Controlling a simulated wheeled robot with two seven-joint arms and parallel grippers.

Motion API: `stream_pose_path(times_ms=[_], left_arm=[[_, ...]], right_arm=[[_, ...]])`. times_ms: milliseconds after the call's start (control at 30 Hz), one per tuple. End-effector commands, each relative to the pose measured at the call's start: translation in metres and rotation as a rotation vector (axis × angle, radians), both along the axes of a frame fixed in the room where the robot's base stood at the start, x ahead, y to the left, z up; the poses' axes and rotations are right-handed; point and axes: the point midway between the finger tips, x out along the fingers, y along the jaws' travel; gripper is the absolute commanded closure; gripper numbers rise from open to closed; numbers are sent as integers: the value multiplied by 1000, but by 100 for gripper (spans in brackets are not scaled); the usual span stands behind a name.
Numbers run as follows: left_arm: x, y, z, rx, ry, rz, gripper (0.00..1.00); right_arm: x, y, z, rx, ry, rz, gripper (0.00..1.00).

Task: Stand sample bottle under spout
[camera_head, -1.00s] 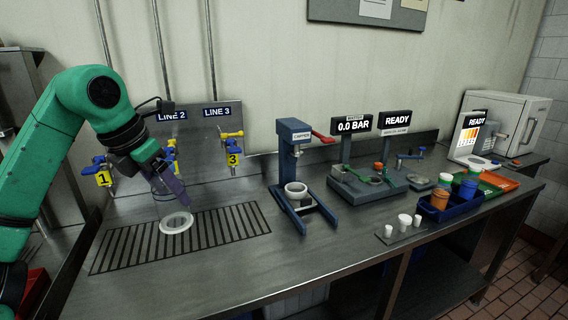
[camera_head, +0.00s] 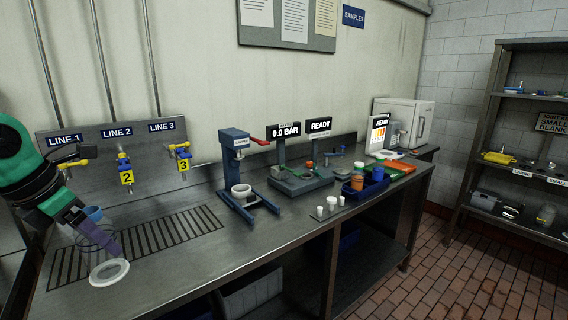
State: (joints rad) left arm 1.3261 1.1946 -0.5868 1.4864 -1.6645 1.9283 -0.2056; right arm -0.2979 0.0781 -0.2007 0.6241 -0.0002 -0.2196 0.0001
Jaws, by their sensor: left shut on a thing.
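My left gripper (camera_head: 108,244) reaches in from the left over the front of the drain grate (camera_head: 160,238). It is shut on a clear sample bottle (camera_head: 88,236), seen as a faint see-through outline with a bluish rim at its upper end. Its exact shape and tilt are hard to tell. A white ring (camera_head: 109,272) shows just below the fingertips; I cannot tell whether it is part of the bottle. My arm partly covers the LINE 1 tap. My right gripper is not in view.
A blue capper stand (camera_head: 238,170) stands right of the grate. Beyond it are a tester with displays, small white cups (camera_head: 330,206), a blue bin (camera_head: 371,187) and a white cabinet (camera_head: 404,120). A shelf rack stands at far right. Bare bench lies before the capper.

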Motion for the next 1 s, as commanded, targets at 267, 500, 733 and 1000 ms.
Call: stream_pose_path(times_ms=[267,500,733,1000], left_arm=[[8,-24,-45,-1,5,-363,81],[10,-57,-104,-3,6,-862,81],[-11,-106,-194,0,6,-1655,81],[-66,-150,-285,8,3,-2520,81]], right_arm=[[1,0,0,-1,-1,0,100],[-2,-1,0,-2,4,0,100],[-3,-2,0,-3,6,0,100],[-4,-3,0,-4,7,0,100]])
